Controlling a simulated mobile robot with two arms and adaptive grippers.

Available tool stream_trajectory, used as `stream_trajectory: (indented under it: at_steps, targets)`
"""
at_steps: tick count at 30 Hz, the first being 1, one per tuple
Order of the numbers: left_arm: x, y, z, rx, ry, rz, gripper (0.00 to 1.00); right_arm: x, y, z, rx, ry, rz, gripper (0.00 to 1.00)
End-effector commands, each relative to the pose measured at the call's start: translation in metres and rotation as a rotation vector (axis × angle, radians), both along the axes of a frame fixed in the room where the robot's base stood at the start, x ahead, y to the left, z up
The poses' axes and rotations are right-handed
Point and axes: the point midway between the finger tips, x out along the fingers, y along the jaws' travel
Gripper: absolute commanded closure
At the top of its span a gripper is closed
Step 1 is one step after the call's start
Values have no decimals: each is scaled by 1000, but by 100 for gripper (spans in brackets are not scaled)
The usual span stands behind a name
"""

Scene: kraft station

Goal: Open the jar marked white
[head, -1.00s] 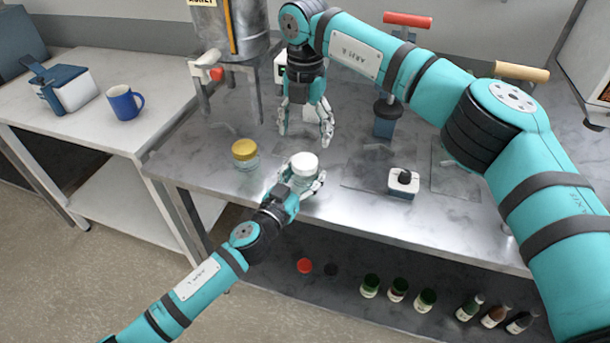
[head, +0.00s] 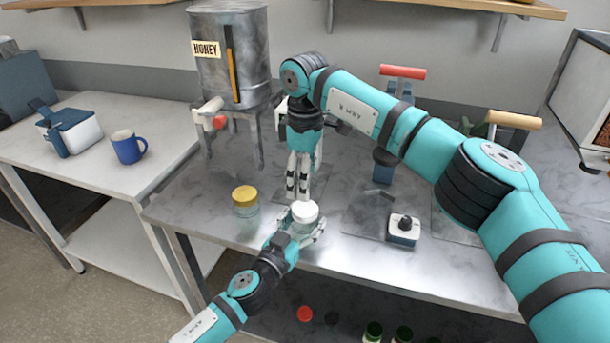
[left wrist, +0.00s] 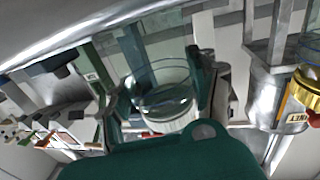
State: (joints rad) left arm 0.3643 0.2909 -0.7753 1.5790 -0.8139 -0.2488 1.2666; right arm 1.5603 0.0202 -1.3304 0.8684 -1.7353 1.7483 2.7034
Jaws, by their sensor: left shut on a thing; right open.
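The glass jar with the white lid (head: 304,211) stands upright near the front edge of the steel table. My left gripper (head: 308,232) is shut around its glass body from the front. In the left wrist view the jar's clear glass (left wrist: 163,85) shows between the fingers. The lid is on the jar. My right gripper (head: 298,188) points down just behind and above the white lid. It is open and empty, and whether it touches the lid cannot be told. A second jar with a yellow lid (head: 245,195) stands to the left of the white-lidded one.
A metal honey tank (head: 229,60) with a tap stands at the back left. A small device with a black knob (head: 403,230) is to the right of the jar. A blue mug (head: 128,147) and a blue-white container (head: 75,130) are on the left table. Red-handled equipment (head: 402,72) stands behind.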

Motion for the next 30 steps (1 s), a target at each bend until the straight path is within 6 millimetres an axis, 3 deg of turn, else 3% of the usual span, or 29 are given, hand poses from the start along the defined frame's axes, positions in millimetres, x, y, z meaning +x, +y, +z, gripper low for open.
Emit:
stream_trajectory:
  at_steps: [18,28,30]
  targets:
    - [0,0,0,0,-1,0,100,0,-1,-75,0,2,-16,26]
    - [0,0,0,0,0,0,100,0,0,-79,0,0,-15,26]
    - [0,0,0,0,-1,0,100,0,0,-79,0,0,-15,32]
